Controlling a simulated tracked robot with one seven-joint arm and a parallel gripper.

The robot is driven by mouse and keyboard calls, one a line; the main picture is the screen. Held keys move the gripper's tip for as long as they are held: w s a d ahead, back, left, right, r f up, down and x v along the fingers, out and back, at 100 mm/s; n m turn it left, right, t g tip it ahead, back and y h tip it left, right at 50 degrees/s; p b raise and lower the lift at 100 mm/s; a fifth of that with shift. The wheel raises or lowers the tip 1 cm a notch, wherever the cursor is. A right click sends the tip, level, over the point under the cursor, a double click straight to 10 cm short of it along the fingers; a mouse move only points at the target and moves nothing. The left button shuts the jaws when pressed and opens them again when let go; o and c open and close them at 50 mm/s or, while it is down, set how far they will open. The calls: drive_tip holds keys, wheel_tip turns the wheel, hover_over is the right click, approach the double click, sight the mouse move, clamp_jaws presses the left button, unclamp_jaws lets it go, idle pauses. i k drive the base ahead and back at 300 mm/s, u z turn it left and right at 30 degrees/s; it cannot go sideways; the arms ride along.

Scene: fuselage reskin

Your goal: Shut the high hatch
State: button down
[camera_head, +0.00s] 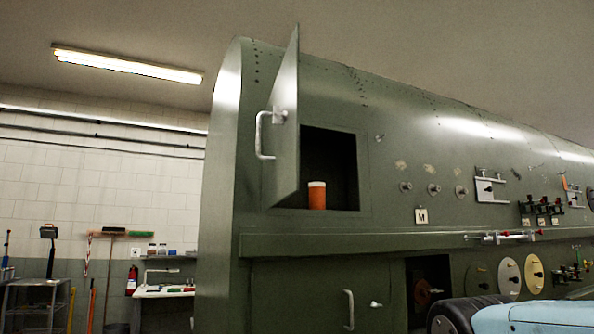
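The high hatch door (286,125) is a dark green panel on the upper left part of the green fuselage (395,115). It stands swung out, hinged on the left side of a square opening (335,160). A pale bar handle (264,137) is on the door's face that points left. An orange cylinder with a white top (317,196) stands inside on the opening's lower edge. My gripper is not in view.
A ledge (340,242) runs below the opening. A lower hatch with a white handle (348,309) is shut. Knobs and fittings (433,189) stick out to the right. A light blue and black part of mine (520,315) shows at the bottom right. A bench (165,291) stands at the left wall.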

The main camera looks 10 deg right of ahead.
sight(280, 158)
drive_tip(key=u, duration=0.7)
drive_tip(key=i, duration=0.1)
drive_tip(key=z, duration=2.2)
drive_tip(key=k, duration=0.95)
drive_tip(key=u, duration=1.95)
